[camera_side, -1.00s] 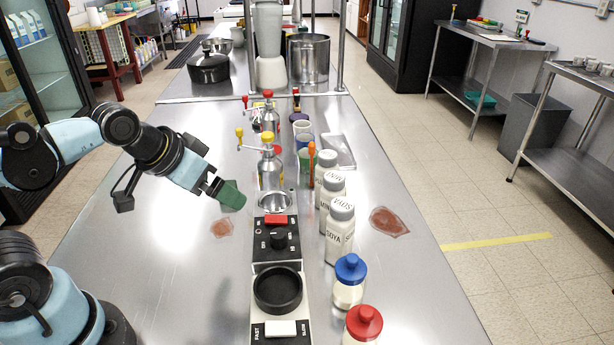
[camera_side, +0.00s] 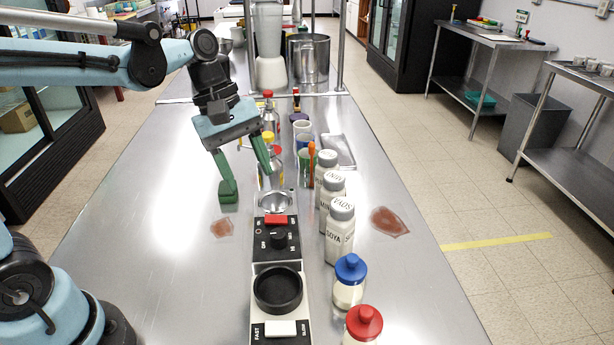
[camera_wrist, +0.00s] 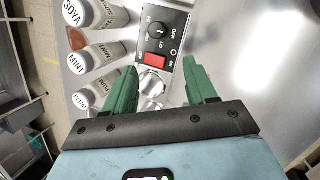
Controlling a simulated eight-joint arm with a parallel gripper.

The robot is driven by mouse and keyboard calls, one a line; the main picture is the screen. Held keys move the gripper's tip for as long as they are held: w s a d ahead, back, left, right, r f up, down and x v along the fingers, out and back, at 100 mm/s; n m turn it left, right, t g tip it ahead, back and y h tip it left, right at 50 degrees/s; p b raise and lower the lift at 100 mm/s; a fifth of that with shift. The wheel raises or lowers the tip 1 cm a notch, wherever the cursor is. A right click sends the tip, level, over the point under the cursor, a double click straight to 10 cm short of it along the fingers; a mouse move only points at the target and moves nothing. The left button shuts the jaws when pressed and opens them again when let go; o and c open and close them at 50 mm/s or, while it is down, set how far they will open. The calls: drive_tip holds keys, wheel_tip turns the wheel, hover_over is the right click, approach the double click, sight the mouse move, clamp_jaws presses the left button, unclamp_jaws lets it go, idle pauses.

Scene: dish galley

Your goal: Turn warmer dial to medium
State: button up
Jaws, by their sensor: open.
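The warmer dial (camera_side: 278,240) is a black round knob on a black panel with white markings, below a red switch (camera_side: 276,220). In the wrist view the dial (camera_wrist: 158,31) sits above the red switch (camera_wrist: 156,62). The lettering is too small to read its setting surely. My gripper (camera_side: 250,176) is open and empty, with green fingers spread wide, pointing down above the counter behind and left of the panel. In the wrist view the fingers (camera_wrist: 163,78) lie either side of the metal cup (camera_wrist: 152,84), short of the dial and apart from it.
White labelled shakers (camera_side: 340,230) stand in a row right of the panel. A blue-capped jar (camera_side: 350,281) and a red-capped jar (camera_side: 363,324) are nearer. Pump bottles (camera_side: 270,168) stand close behind the gripper. The counter left of the panel is mostly clear.

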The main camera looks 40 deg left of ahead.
sight(277, 233)
drive_tip(key=d+f, duration=0.1)
drive_tip(key=f, duration=0.2)
drive_tip(key=d+f+n, duration=0.1)
drive_tip(key=d+f, duration=0.1)
drive_tip(key=f, duration=0.2)
drive_tip(key=d+f+n+g, duration=0.1)
drive_tip(key=d+f, duration=0.1)
drive_tip(key=f, duration=0.2)
drive_tip(key=shift+w+d+h, duration=0.1)
drive_tip(key=shift+w+h, duration=0.25)
drive_tip(key=shift+h, duration=0.05)
drive_tip(key=shift+r, duration=0.1)
drive_tip(key=c, duration=1)
drive_tip(key=shift+c, duration=0.2)
